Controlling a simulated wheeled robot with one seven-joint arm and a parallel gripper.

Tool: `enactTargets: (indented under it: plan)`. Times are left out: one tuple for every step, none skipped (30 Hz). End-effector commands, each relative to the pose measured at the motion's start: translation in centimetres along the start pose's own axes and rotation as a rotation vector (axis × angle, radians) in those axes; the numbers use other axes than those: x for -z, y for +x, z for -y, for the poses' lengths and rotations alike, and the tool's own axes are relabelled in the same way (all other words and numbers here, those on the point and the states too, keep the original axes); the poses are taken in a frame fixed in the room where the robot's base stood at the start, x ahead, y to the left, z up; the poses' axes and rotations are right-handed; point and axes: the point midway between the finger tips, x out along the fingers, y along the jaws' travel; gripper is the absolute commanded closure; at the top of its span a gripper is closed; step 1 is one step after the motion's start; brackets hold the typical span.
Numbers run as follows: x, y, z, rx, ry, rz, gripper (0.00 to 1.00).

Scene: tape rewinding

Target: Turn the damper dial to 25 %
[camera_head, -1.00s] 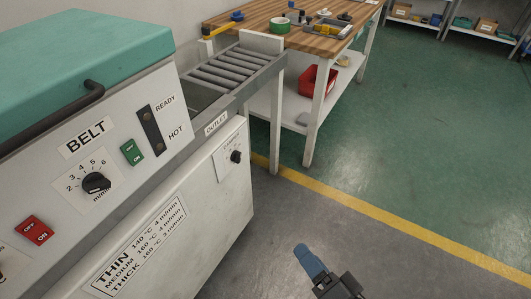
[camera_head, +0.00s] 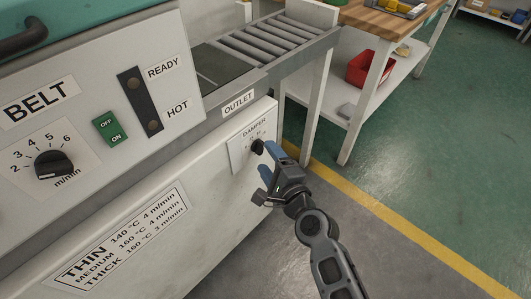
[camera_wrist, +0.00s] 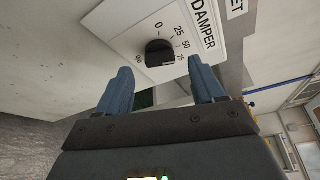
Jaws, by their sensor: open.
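The damper dial (camera_head: 257,146) is a black knob on a white plate marked DAMPER (camera_head: 243,151), below the OUTLET label on the machine's front. In the wrist view the dial (camera_wrist: 159,53) shows with marks 0, 25, 50, 75 and a further one around it. I cannot read its pointer setting for sure. My gripper (camera_head: 271,165) is close to the dial, just to its lower right in the head view. In the wrist view my gripper (camera_wrist: 160,82) has its two blue fingers apart and empty, with the dial beyond and between them, apart from both tips.
A roller outlet (camera_head: 275,38) juts out above. A workbench with a red bin (camera_head: 370,70) stands behind. The green floor at right is clear.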

Motion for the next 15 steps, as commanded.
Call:
enactTargets:
  plan:
    - [0.0, 0.9, 0.0, 0.001, 0.000, 0.001, 0.32]
    - [0.0, 1.2, -0.1, 0.001, 0.000, 0.000, 0.32]
    - [0.0, 1.7, -0.1, 0.001, -0.001, 0.000, 0.32]
    - [0.1, 2.0, -0.1, 0.001, -0.001, 0.000, 0.32]
    - [0.1, 2.3, -0.1, 0.001, -0.001, 0.000, 0.32]
    - [0.1, 2.5, -0.1, 0.001, -0.001, -0.001, 0.32]
    - [0.1, 2.7, -0.1, 0.001, -0.001, -0.001, 0.32]
    - [0.1, 2.8, -0.1, 0.000, -0.001, -0.001, 0.32]
    - [0.1, 3.0, 0.0, 0.000, -0.001, -0.001, 0.32]
    - [0.1, 3.0, 0.0, 0.000, -0.001, -0.001, 0.32]
    - [0.1, 3.1, 0.0, 0.000, -0.001, -0.001, 0.32]
    - [0.1, 3.1, 0.0, 0.000, -0.001, -0.001, 0.32]
    - [0.1, 3.1, 0.0, 0.000, -0.001, -0.001, 0.32]
    - [0.1, 3.1, 0.0, 0.000, -0.001, -0.001, 0.32]
    - [0.1, 3.1, 0.0, 0.000, -0.001, -0.001, 0.32]
